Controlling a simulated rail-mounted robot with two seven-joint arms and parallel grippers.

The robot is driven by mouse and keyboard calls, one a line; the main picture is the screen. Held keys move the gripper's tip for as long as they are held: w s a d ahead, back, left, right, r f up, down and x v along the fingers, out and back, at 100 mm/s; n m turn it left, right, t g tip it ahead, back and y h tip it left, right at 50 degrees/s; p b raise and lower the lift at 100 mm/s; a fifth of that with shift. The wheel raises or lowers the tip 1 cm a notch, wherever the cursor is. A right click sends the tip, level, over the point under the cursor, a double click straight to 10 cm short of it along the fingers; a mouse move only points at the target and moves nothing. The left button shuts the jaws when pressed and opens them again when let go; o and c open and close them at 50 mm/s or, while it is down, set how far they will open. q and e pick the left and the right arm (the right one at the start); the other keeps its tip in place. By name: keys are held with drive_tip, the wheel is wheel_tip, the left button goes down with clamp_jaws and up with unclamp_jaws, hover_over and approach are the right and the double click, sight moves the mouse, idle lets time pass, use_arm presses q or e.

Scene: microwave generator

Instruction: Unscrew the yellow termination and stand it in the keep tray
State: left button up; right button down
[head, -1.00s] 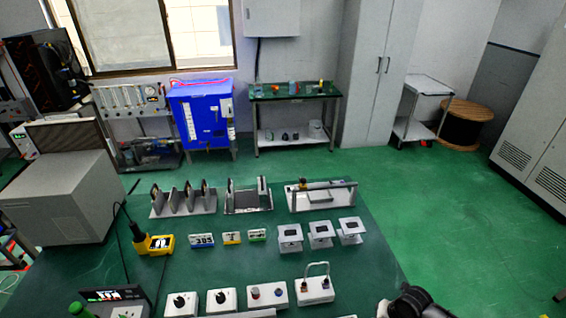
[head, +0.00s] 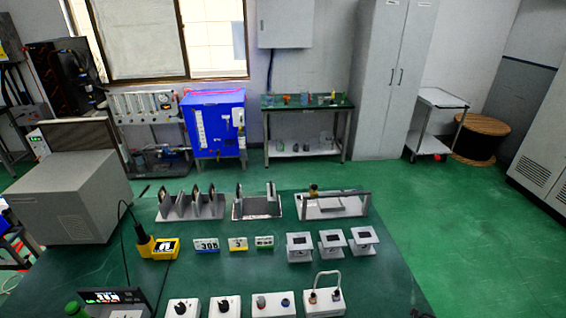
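A small yellow-brown piece (head: 313,189) stands at the left end of the grey rail fixture (head: 345,212) at the back right of the green bench; it may be the yellow termination, but it is too small to tell whether it is screwed on. A shallow grey tray (head: 257,213) with upright plates stands left of that fixture; I cannot tell whether it is the keep tray. Neither of my grippers shows clearly in the head view.
A yellow handheld meter (head: 163,248), several small label cards (head: 206,245) and grey stands (head: 332,242) cross the bench (head: 220,275). White control boxes (head: 272,304) line the front, one with a wire loop. A large grey cabinet unit (head: 75,197) fills the left.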

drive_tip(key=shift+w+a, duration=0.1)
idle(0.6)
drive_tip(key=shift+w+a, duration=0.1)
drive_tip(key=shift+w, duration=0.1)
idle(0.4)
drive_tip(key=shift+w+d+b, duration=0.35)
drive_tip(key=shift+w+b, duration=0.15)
drive_tip(key=shift+b, duration=0.15)
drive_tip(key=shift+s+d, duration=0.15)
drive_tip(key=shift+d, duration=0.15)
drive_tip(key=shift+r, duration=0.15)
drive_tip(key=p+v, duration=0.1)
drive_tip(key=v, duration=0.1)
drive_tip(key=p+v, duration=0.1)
drive_tip(key=p, duration=0.1)
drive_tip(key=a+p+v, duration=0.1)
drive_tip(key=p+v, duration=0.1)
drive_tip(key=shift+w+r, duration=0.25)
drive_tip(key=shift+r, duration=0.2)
